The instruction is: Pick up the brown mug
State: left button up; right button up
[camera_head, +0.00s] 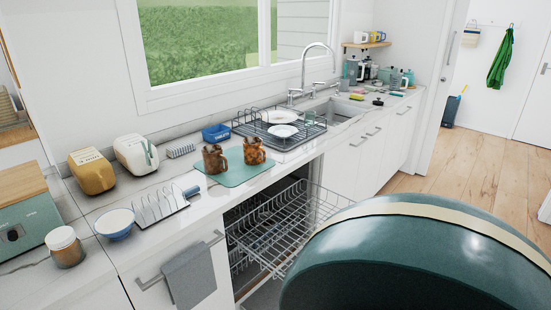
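Two brown mugs stand side by side on a green mat (232,179) on the counter. The left one is a darker brown mug (213,160). The right one is a more orange-brown mug (254,152). Both look mottled and stand apart from the things around them. Neither of my grippers shows in the head view.
A wire dishwasher rack (275,225) sticks out below the counter. A dish rack with plates (283,131) stands behind the mugs, near the sink (343,112). A plate holder (158,207) and bowl (115,222) are at left. A large teal rounded shape (400,262) hides the lower right.

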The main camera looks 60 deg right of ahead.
aim_at(212, 157)
jog(key=i+z, duration=0.1)
jog(key=z, duration=0.3)
jog(key=j+z, duration=0.1)
jog(key=z, duration=0.35)
jog(key=i+j+z, duration=0.1)
jog(key=z, duration=0.3)
jog(key=i+j+z, duration=0.1)
jog(key=z, duration=0.35)
